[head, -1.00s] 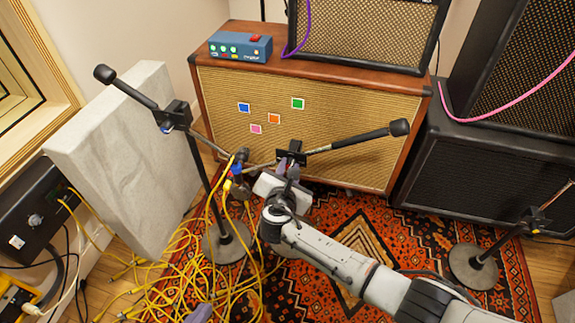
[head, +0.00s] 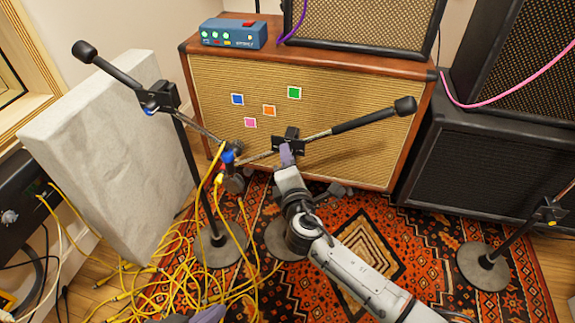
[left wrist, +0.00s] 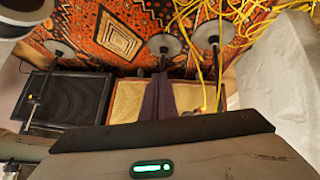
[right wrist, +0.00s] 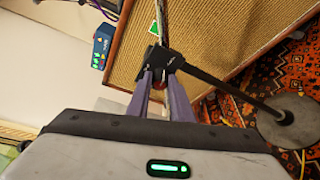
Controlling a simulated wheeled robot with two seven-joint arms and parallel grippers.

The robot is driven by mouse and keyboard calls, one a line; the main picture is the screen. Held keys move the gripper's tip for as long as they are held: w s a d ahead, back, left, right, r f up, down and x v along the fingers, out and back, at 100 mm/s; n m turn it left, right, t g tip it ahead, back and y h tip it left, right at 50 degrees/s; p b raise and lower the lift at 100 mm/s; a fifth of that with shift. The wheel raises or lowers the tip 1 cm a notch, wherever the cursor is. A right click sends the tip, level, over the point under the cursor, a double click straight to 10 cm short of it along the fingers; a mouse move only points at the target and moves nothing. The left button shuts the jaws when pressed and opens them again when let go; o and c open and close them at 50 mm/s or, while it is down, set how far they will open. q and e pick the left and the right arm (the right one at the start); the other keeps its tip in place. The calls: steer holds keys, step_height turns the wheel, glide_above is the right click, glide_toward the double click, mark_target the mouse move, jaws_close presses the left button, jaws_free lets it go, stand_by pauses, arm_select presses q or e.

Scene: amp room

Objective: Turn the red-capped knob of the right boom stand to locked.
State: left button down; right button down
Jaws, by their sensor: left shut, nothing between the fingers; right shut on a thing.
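The boom stand in front of the tan speaker cabinet's middle has a black clutch block (head: 292,142) with a boom through it. In the right wrist view a red bit of its knob (right wrist: 160,84) shows between the purple fingers of my right gripper (right wrist: 160,80); it also shows at the clutch in the head view (head: 286,153). This gripper is shut on the knob. The fingers hide most of the knob, and the lettering on the clutch is too small to read. My left gripper (left wrist: 158,76) is shut and empty, low at the head view's bottom edge (head: 207,315).
A blue-knobbed stand (head: 160,97) is to the left, another stand (head: 548,212) far right. Yellow cables (head: 215,280) tangle around the left stand's base. A grey slab (head: 110,150) leans left. The tan cabinet (head: 350,150) is close behind the clutch. The patterned rug (head: 420,240) has free room.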

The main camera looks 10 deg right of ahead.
arm_select(q)
steer(key=shift+d+f+b, duration=0.2)
steer(key=shift+d+b, duration=0.1)
steer(key=shift+b, duration=0.05)
arm_select(e)
steer(key=shift+f+m, duration=0.1)
steer(key=shift+m, duration=0.2)
arm_select(q)
steer(key=shift+w+r, duration=0.1)
arm_select(e)
steer(key=c, duration=1.6)
jaws_free()
steer(key=shift+o, duration=0.2)
